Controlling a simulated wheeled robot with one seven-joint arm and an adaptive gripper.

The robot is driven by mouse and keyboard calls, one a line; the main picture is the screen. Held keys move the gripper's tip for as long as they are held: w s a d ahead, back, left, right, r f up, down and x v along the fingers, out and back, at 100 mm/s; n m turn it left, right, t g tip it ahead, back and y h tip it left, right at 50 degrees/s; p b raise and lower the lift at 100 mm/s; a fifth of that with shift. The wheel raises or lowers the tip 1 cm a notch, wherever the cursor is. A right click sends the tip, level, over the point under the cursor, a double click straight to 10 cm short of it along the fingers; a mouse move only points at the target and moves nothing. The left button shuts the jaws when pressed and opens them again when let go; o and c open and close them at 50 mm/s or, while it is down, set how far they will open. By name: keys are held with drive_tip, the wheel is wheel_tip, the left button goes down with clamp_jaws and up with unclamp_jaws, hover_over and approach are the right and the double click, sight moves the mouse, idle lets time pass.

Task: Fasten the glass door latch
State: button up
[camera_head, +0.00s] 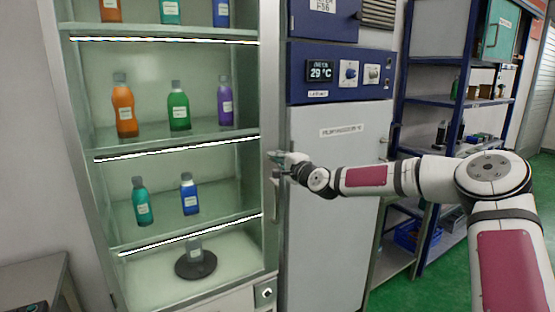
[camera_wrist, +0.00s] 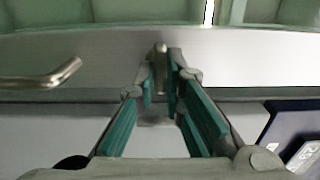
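The glass-fronted cabinet (camera_head: 271,90) stands at the left in the head view, its metal frame upright beside my gripper (camera_head: 286,165). In the wrist view the metal frame (camera_wrist: 110,55) runs across the picture. A small rounded metal latch piece (camera_wrist: 160,60) stands out from it. My gripper (camera_wrist: 161,82) has its teal-padded fingers drawn close together at the tips, with the latch piece between them. A bent metal handle (camera_wrist: 45,78) is on the same frame to the left. In the head view my gripper hides the latch.
Bottles such as an orange one (camera_head: 125,112) stand on the cabinet shelves. A grey and blue oven unit (camera_head: 338,200) with a 29 °C display is right beside the cabinet, behind my arm. A blue shelf rack (camera_head: 450,101) is further right.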

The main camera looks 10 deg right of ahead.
drive_tip(key=o, duration=0.4)
drive_tip(key=v, duration=1.2)
